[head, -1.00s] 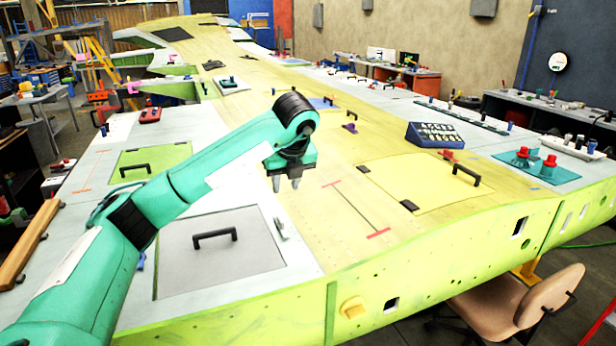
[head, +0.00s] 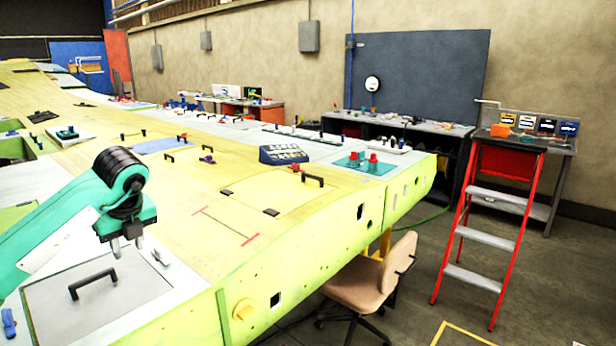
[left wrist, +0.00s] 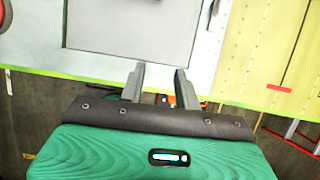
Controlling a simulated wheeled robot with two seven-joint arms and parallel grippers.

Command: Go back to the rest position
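My left gripper (head: 128,246) hangs from the teal left arm (head: 62,228) above the near left part of the wing, close to the grey panel with a black handle (head: 92,282). In the left wrist view its two fingers (left wrist: 160,82) stand apart with nothing between them. Beyond the fingertips that view shows the edge of the wing (left wrist: 40,72) and the grey panel (left wrist: 130,25). My right gripper is in neither view.
The wing (head: 180,250) fills the left and middle. A tan chair (head: 370,285) stands at its near edge. A red stepladder (head: 490,235) stands at right before a workbench (head: 545,145). A dark bench (head: 400,125) lines the wall. Floor between chair and ladder is clear.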

